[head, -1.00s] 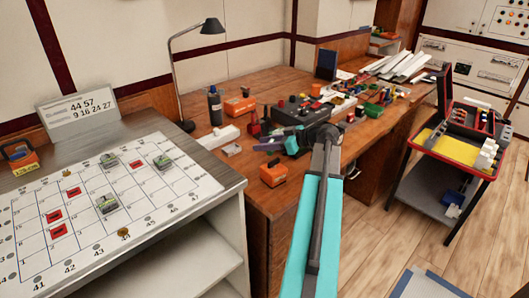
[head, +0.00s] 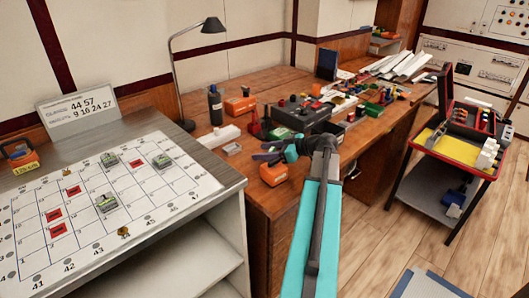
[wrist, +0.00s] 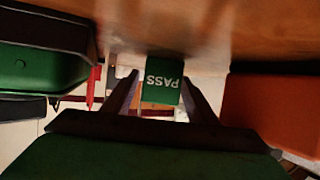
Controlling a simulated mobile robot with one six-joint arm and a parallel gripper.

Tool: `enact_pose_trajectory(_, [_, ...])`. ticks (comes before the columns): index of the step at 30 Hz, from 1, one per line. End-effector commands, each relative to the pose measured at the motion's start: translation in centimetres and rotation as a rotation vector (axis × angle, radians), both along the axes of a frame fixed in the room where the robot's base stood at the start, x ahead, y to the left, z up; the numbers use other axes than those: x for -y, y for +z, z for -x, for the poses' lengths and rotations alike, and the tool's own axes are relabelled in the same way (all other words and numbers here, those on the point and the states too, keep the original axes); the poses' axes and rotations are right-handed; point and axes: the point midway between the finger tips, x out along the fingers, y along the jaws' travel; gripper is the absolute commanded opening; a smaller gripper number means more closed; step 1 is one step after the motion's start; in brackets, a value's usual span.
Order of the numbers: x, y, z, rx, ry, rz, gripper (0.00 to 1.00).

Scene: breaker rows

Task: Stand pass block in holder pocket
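A green block with white PASS lettering (wrist: 161,80), upside down in the picture, shows in the wrist view between and just beyond my fingertips (wrist: 160,82). Narrow gaps show beside it, and I see no firm contact. In the head view my gripper (head: 267,151) is low over the near part of the desk with its fingers apart, above an orange box (head: 273,173). I cannot make out the pass block for sure there. I cannot tell which thing is the holder or see its pocket.
A white block (head: 219,137) and a small grey tray (head: 232,149) lie left of my gripper. A black case (head: 301,112) stands behind it. A bottle (head: 215,108) and lamp (head: 211,26) are farther back. A calendar board (head: 100,195) fills the left.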

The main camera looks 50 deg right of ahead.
Motion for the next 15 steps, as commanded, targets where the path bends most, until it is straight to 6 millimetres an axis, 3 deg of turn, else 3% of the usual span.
enact_pose_trajectory(15, [0.12, 0.4, 0.21, 0.0, -0.002, 0.0, 0.52])
